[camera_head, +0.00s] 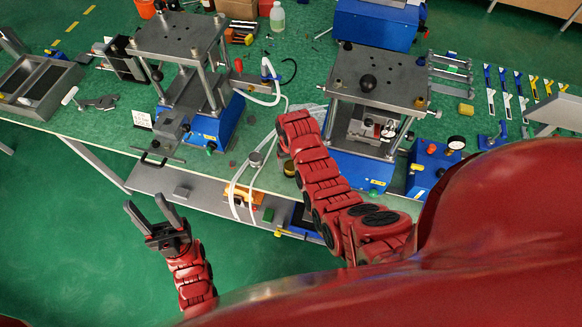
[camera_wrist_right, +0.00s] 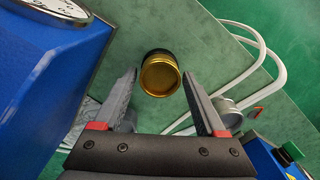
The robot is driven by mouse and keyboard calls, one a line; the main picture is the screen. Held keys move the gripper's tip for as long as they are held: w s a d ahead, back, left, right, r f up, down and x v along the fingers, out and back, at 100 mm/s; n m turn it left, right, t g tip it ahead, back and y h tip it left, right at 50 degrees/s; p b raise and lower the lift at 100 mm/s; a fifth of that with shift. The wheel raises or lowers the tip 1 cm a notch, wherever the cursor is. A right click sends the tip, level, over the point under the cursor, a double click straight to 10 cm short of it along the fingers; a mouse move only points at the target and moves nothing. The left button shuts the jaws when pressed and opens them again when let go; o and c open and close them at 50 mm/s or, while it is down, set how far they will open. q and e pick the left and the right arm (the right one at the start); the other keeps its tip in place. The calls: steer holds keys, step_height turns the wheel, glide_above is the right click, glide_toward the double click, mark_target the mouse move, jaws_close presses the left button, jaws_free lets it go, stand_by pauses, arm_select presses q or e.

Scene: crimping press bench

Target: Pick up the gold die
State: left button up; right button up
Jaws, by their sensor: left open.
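The gold die (camera_wrist_right: 160,76) is a short, round gold piece with a dark band behind it. In the right wrist view it appears between the tips of my right gripper (camera_wrist_right: 159,74), which is open with a visible gap on both sides of the die. In the head view the gold die (camera_head: 289,168) stands on the green bench near its front edge, beside my right arm. My right gripper's fingers are hidden there behind the arm. My left gripper (camera_head: 155,215) is open and empty, in front of the bench and away from the die.
A silver cylinder (camera_wrist_right: 228,110) stands near the die with white hoses (camera_wrist_right: 262,55) around it. A blue-based press (camera_head: 362,160) and a blue gauge box (camera_head: 432,165) are right of the die. Another press (camera_head: 205,120) stands to the left. A lower shelf (camera_head: 165,182) runs beneath the bench.

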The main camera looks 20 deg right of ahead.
jaws_close()
steer(key=shift+w+r, duration=0.1)
stand_by(0.4)
